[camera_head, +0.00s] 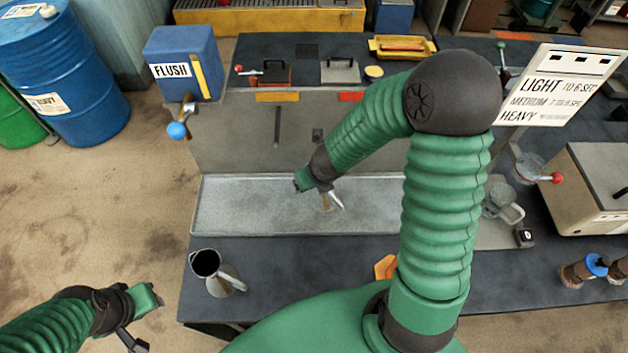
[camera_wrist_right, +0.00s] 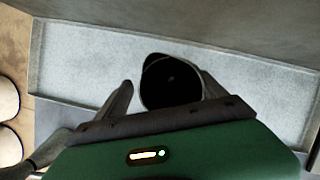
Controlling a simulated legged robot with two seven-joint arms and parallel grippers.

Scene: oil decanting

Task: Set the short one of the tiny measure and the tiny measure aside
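My right gripper (camera_head: 333,201) reaches down over the pale metal tray (camera_head: 245,205) in the head view. In the right wrist view, a dark, round-mouthed measure (camera_wrist_right: 171,82) is between the fingers of my right gripper (camera_wrist_right: 166,92). A gap shows between the left finger and the measure; the right finger is close beside it or touching. The measure's lower part is hidden. A grey metal jug-like measure (camera_head: 226,284) with a dark mouth is on the bench at front left. My left gripper (camera_head: 143,320) is away from the bench at lower left; its fingers are unclear.
A blue FLUSH box (camera_head: 183,65) with a tap is at the tray's back left. An orange piece (camera_head: 385,267) lies at the bench's front. Bare bench lies between it and the grey measure.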

